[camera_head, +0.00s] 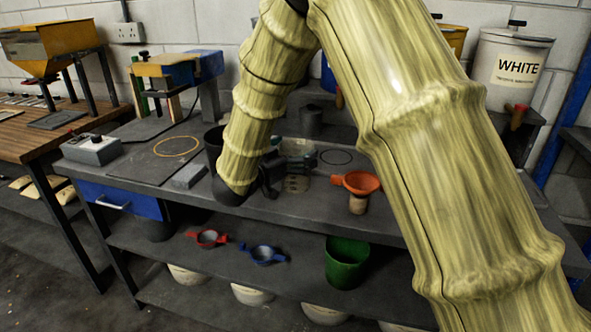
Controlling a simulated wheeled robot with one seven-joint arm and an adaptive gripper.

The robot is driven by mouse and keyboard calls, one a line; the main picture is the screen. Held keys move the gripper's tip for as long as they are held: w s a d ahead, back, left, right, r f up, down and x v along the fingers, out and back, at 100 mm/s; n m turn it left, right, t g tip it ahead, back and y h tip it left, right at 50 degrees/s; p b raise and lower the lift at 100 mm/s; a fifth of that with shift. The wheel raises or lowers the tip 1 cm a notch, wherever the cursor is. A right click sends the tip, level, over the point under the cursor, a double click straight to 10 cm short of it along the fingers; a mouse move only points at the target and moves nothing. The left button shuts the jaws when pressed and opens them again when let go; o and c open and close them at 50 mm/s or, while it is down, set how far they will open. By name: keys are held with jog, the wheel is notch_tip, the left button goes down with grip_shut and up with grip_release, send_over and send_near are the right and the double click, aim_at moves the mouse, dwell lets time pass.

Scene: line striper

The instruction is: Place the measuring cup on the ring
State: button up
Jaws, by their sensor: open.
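A yellow ring (177,146) is marked on a dark mat on the left of the bench. A smaller dark ring (336,157) lies to the right of my arm. A pale, see-through cup (297,182), which looks like the measuring cup, stands upright on the bench between the two rings. My gripper (273,182) is open at the cup's left side. My arm hides part of the gripper, and I cannot tell whether its fingers touch the cup.
A dark container (213,143) stands left of my arm. A grey block (188,176) and a control box (93,149) are near the front edge. An orange funnel (358,184) stands right of the cup. The mat inside the yellow ring is clear.

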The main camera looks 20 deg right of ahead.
jog(key=c, duration=1.1)
jog(key=shift+o, duration=0.2)
jog(key=shift+r, duration=0.1)
